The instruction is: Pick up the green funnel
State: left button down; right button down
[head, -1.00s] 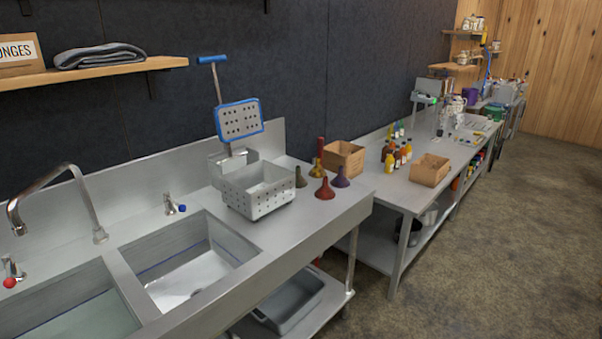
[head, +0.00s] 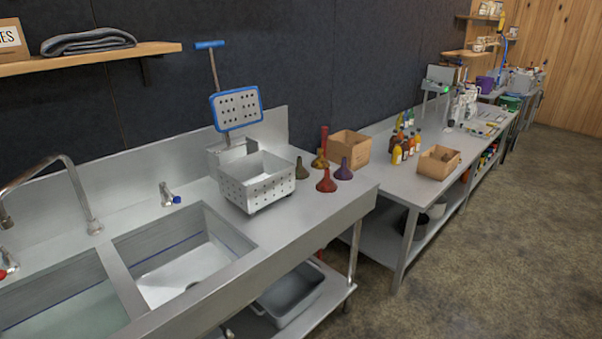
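An olive-green funnel (head: 302,170) stands on the steel sink counter with its wide end down and spout up. It is just right of the perforated metal basket (head: 257,182). A red funnel (head: 326,182), a purple funnel (head: 344,171) and a yellow-brown funnel (head: 320,160) stand close to its right. Neither of my grippers is in view.
A cardboard box (head: 349,146) stands behind the funnels. The double sink (head: 190,262) lies to the left, with a grey tub (head: 290,298) on the shelf below. A second table with bottles (head: 405,148) extends right. The floor at right is clear.

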aim_at(302, 173)
jog(key=u, duration=0.55)
jog(key=i+l+u, duration=0.15)
jog(key=l+u, duration=0.25)
jog(key=i+l+u, duration=0.15)
jog(key=u, duration=0.3)
jog(key=l+u, duration=0.4)
